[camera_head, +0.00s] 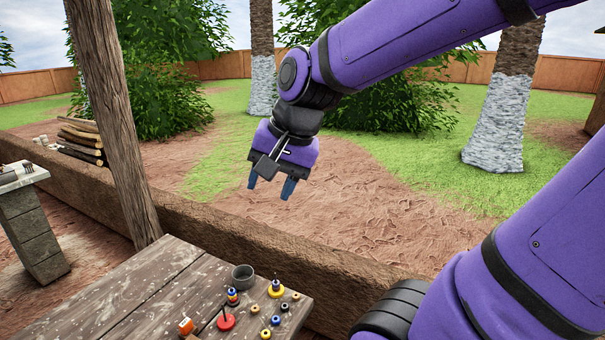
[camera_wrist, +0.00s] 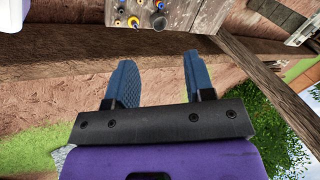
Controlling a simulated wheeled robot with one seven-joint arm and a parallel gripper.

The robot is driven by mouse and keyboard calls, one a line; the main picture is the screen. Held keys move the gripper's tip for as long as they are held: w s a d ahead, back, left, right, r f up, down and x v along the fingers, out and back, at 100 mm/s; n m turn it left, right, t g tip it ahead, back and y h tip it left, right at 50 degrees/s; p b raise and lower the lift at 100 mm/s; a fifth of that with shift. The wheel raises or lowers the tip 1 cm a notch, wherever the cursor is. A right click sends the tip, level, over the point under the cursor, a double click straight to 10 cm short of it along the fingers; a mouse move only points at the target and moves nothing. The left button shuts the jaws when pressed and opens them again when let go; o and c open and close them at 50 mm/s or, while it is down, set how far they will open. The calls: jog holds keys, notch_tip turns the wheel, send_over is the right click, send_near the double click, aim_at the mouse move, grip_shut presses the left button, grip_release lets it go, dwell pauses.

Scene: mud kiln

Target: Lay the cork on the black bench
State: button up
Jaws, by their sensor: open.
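My gripper (camera_head: 270,187) is open and empty in the air beyond the low mud wall, well above the ground and up and right of the wooden table. Its two blue fingers stand apart in the wrist view (camera_wrist: 159,62). I cannot pick out the cork for sure; several small round pieces lie on the wooden table, among them a tan one (camera_head: 255,309). I see no clearly black bench. A bench with a pale top (camera_head: 20,177) on a grey block pillar stands at the left edge.
The weathered wooden table (camera_head: 130,300) holds a grey cup (camera_head: 242,277), a red disc (camera_head: 226,322), an orange box (camera_head: 186,326) and small stacked pieces near its right end. A wooden post (camera_head: 115,130) and the mud wall (camera_head: 260,240) stand behind it. The table's left part is bare.

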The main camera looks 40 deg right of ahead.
jog(key=s+r+n+t+h, duration=0.1)
jog(key=s+r+n+h, duration=0.1)
jog(key=s+n, duration=0.5)
jog(key=shift+d+r+n, duration=0.15)
jog(key=shift+r+n, duration=0.65)
